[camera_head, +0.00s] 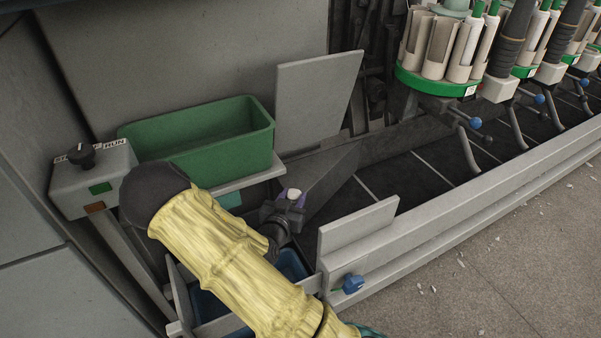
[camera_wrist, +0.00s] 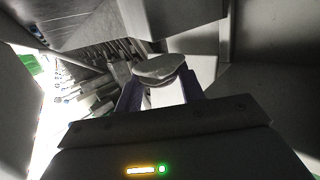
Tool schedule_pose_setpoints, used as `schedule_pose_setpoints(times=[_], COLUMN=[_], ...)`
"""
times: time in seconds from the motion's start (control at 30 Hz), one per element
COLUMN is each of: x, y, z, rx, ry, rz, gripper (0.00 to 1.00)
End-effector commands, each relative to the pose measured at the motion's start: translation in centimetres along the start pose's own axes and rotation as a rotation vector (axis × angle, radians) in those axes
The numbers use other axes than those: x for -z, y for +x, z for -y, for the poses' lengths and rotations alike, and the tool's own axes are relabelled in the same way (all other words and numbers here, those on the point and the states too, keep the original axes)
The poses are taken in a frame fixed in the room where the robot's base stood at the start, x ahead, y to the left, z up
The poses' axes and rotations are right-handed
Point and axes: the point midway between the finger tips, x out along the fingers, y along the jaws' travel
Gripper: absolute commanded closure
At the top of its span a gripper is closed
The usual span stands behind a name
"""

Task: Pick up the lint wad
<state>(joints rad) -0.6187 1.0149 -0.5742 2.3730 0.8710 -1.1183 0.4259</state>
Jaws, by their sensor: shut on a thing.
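My gripper (camera_wrist: 158,92) is shut on a pale grey-white lint wad (camera_wrist: 159,68), held between the two purple fingertips in the wrist view. In the head view the lint wad (camera_head: 293,193) is a small whitish lump at the tip of my gripper (camera_head: 284,203). My gripper is at the left end of the winder's dark trough, beside a grey slanted wall. My yellow-sleeved arm hides part of the area below and left of it.
A green open bin (camera_head: 200,140) stands on a ledge behind my gripper. A control box (camera_head: 92,180) with a black knob is at the left. A grey upright plate (camera_head: 357,228) and a blue knob (camera_head: 353,284) are at the right. A blue container (camera_head: 292,265) shows partly behind my arm.

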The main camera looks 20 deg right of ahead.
Motion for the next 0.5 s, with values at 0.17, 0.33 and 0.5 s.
schedule_pose_setpoints(times=[0.17, 0.33, 0.5], x=[-0.3, -0.8, -1.0], y=[-4.1, -5.9, -6.2], z=[0.0, 0.0, 0.0], rx=[0.003, 0.001, 0.0], ry=[-0.004, -0.001, 0.0], rz=[0.001, 0.001, -0.001], gripper=[0.82, 0.82, 0.82])
